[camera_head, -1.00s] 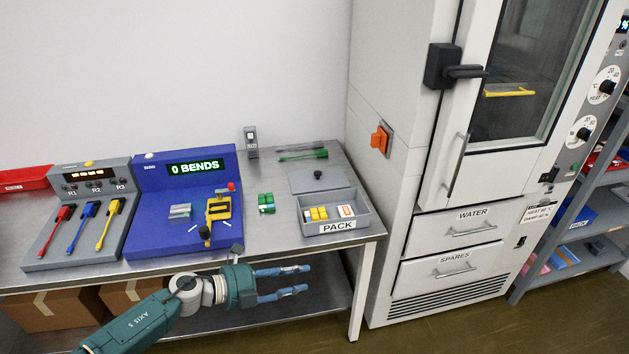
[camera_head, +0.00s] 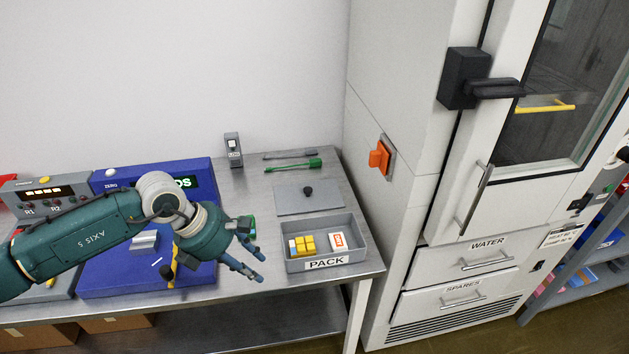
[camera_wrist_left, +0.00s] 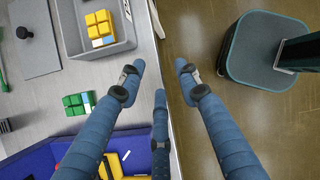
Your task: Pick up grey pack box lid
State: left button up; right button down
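The grey pack box lid (camera_head: 309,198) lies flat on the table behind the open grey box labelled PACK (camera_head: 354,233). It has a dark round knob (camera_head: 308,190) on top. The lid also shows at the top left of the left wrist view (camera_wrist_left: 37,50). The box holds yellow blocks (camera_head: 302,245) and a white-and-orange item (camera_head: 338,240). My left gripper (camera_head: 257,267) is open and empty, to the left of the box and apart from the lid. In the left wrist view its fingers (camera_wrist_left: 165,75) are spread over the table's front edge. My right gripper is not in view.
A green keypad piece (camera_wrist_left: 78,103) lies beside the box, partly hidden by my gripper in the head view. A green-handled tool (camera_head: 294,166) lies behind the lid. The blue test station (camera_head: 120,285) is left, the white cabinet (camera_head: 400,120) right.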

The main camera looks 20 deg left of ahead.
aim_at(300, 198)
jog(key=i, duration=1.25)
